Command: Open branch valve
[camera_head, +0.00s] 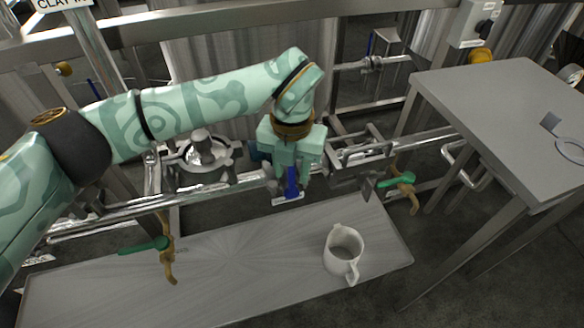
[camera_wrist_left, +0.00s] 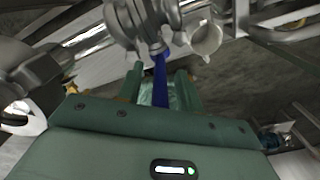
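A valve with a blue lever handle (camera_head: 291,182) sits on the horizontal steel pipe; which valve is the branch valve is not labelled legibly. The handle points down toward the viewer, across the pipe. My left gripper (camera_head: 290,180) is over it, pointing down. In the left wrist view the blue handle (camera_wrist_left: 160,78) stands between the two fingers of my left gripper (camera_wrist_left: 158,82), with a gap on both sides. The fingers look open and apart from the handle. The steel valve body (camera_wrist_left: 140,22) is beyond the fingertips. My right gripper is not in view.
Two brass taps with green handles, one left (camera_head: 146,246) and one right (camera_head: 388,183), hang from the pipe. A white pitcher (camera_head: 344,252) stands on the low bench (camera_head: 240,275) in front. A grey table (camera_head: 490,120) stands right. A steel pump-like fitting (camera_head: 204,152) is left of my gripper.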

